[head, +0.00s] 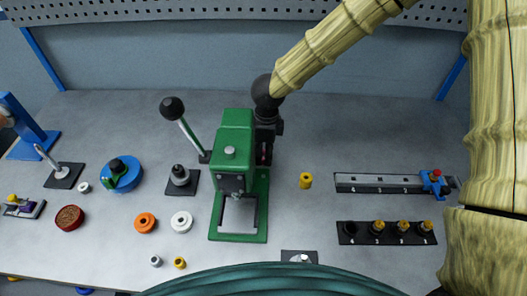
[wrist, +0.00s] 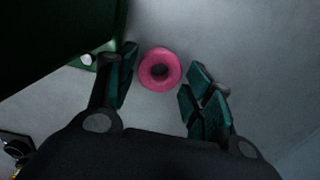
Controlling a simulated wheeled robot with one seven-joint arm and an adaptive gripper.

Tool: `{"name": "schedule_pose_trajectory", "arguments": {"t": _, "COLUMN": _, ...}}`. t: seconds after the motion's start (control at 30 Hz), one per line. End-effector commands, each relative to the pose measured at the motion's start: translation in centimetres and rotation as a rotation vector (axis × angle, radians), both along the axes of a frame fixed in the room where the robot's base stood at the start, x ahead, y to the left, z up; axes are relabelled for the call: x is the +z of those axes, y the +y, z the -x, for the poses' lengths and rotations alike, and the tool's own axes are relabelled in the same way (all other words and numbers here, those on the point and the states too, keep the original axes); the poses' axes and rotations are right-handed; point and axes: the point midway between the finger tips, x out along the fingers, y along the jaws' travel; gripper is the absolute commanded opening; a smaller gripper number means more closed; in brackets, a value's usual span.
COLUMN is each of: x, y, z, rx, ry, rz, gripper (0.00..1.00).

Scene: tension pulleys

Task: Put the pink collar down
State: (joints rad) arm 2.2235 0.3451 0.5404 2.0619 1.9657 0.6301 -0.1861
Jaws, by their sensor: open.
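The pink collar (wrist: 160,84) shows in the wrist view as a ring with a dark central hole. It appears to lie flat on the grey bench top. My gripper (wrist: 163,67) is open, with one dark green finger on each side of the collar. The left finger is very close to it; I cannot tell whether either finger touches it. In the head view my gripper (head: 267,130) is behind the green press, which partly hides its fingers. The collar cannot be made out clearly there.
The green press (head: 235,135) with its black-knobbed lever stands just left of my gripper. A yellow collar (head: 306,180) stands to the right, near a slotted rail (head: 375,183) and a black holder (head: 350,240) with yellow-topped pieces. The bench behind and right of my gripper is clear.

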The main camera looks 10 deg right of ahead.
Motion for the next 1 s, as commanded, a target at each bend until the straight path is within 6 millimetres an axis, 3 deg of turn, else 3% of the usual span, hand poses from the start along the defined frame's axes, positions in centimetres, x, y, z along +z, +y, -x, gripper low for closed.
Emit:
{"name": "schedule_pose_trajectory", "arguments": {"t": 0.6, "x": 9.7, "y": -0.5, "z": 0.0, "rx": 0.000, "ry": -0.002, "rz": -0.001, "gripper": 0.52}}
{"name": "schedule_pose_trajectory", "arguments": {"t": 0.8, "x": 11.2, "y": -0.6, "z": 0.1, "rx": 0.000, "ry": -0.001, "rz": 0.000, "gripper": 0.52}}
{"name": "schedule_pose_trajectory", "arguments": {"t": 1.0, "x": 11.4, "y": -0.6, "z": 0.1, "rx": 0.000, "ry": 0.000, "rz": 0.000, "gripper": 0.52}}
